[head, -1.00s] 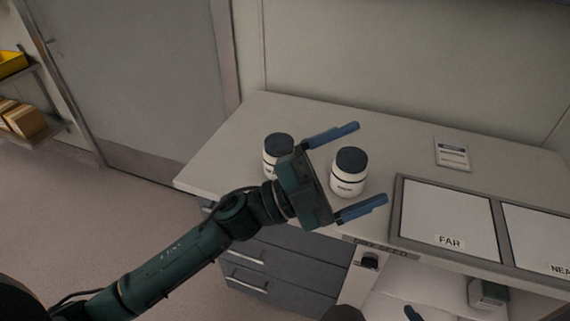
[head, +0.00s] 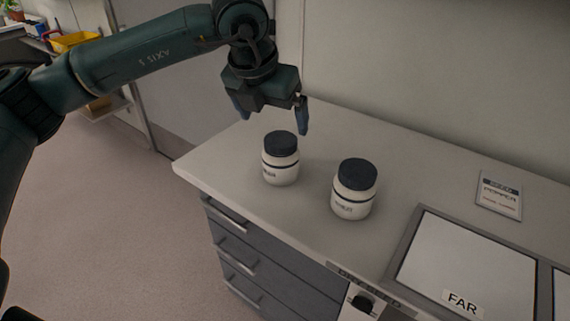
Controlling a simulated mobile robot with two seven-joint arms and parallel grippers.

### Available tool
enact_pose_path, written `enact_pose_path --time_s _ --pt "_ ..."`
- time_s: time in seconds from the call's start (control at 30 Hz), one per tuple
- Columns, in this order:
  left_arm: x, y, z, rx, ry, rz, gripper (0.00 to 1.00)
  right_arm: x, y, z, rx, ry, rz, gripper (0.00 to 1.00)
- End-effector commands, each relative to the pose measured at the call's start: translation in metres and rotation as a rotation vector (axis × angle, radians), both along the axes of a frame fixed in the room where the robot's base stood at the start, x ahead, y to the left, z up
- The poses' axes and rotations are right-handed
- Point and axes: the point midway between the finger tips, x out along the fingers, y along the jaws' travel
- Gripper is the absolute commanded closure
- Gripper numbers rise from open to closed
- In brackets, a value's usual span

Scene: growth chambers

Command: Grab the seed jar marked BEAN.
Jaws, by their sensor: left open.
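Two white seed jars with dark lids stand upright on the light counter (head: 225,165). The left jar (head: 281,166) is near the counter's left end. The right jar (head: 352,197) stands apart from it, to the right and nearer the front edge. The small print on both labels is too blurred for me to read surely, so I cannot tell which says BEAN. My left gripper (head: 272,119) is open and empty, fingers pointing down, above and slightly behind the left jar. It touches neither jar. My right gripper is not in view.
A grey-framed panel marked FAR (head: 465,268) lies on the counter to the right. A small seed card (head: 499,195) lies behind it. Drawers (head: 235,250) are below the counter. The wall rises behind. The counter between the right jar and the wall is clear.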

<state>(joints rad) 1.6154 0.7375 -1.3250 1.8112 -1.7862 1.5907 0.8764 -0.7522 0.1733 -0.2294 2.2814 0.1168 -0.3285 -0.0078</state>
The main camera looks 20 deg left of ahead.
Motion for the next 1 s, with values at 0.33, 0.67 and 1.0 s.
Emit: enact_pose_path --time_s 0.33,0.67,1.0 --pt "0.022 -0.003 -0.055 0.002 0.003 0.002 0.04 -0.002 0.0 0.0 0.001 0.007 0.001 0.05" --pt "0.032 -0.004 -0.083 0.002 0.004 0.001 0.04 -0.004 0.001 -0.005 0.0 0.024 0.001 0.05" --pt "0.045 -0.005 -0.12 0.0 0.0 -0.001 0.04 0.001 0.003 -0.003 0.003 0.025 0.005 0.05"
